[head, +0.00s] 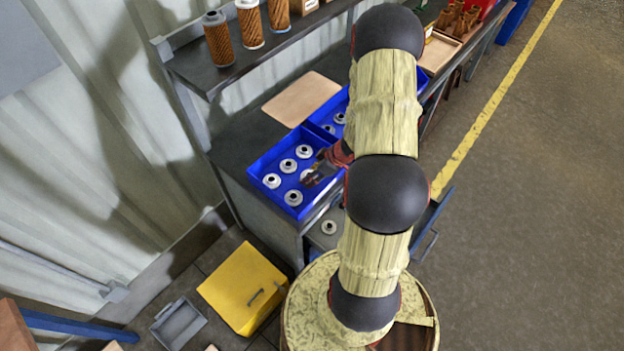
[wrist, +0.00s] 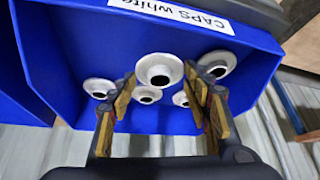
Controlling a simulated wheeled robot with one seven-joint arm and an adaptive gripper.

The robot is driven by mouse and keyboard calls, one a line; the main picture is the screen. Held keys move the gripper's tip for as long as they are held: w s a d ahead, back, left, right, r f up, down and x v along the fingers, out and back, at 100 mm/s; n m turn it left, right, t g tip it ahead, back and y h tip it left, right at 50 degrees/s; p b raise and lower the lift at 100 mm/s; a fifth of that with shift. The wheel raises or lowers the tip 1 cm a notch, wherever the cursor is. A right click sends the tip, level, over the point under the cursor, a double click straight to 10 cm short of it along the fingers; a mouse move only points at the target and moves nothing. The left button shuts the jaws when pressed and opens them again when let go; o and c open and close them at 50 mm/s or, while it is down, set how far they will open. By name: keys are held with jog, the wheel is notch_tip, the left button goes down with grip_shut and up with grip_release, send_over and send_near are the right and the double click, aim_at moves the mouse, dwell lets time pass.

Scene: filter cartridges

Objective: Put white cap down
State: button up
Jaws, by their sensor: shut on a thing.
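My gripper (head: 322,172) is over the blue bin (wrist: 68,50), whose label (wrist: 172,12) reads "CAPS white". In the wrist view its two fingers (wrist: 159,78) are shut on a white cap (wrist: 158,69) with a dark centre hole. The held cap is close above the bin floor or touching it; I cannot tell which. Other white caps lie in the bin, one at the left (wrist: 98,87), one at the right (wrist: 217,64) and some partly hidden behind the fingers. In the head view the bin shows several caps, such as one near its left corner (head: 271,181).
A tan board (head: 301,98) lies on the bench. Orange-brown filter cartridges (head: 219,40) stand on the shelf above. Another white cap (head: 329,227) sits lower, below the bench top. A yellow box (head: 243,285) stands on the floor.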

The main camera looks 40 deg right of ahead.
jog(key=shift+f+b, duration=0.35)
jog(key=shift+f, duration=0.9)
jog(key=shift+s+f, duration=0.1)
jog(key=o, duration=0.9)
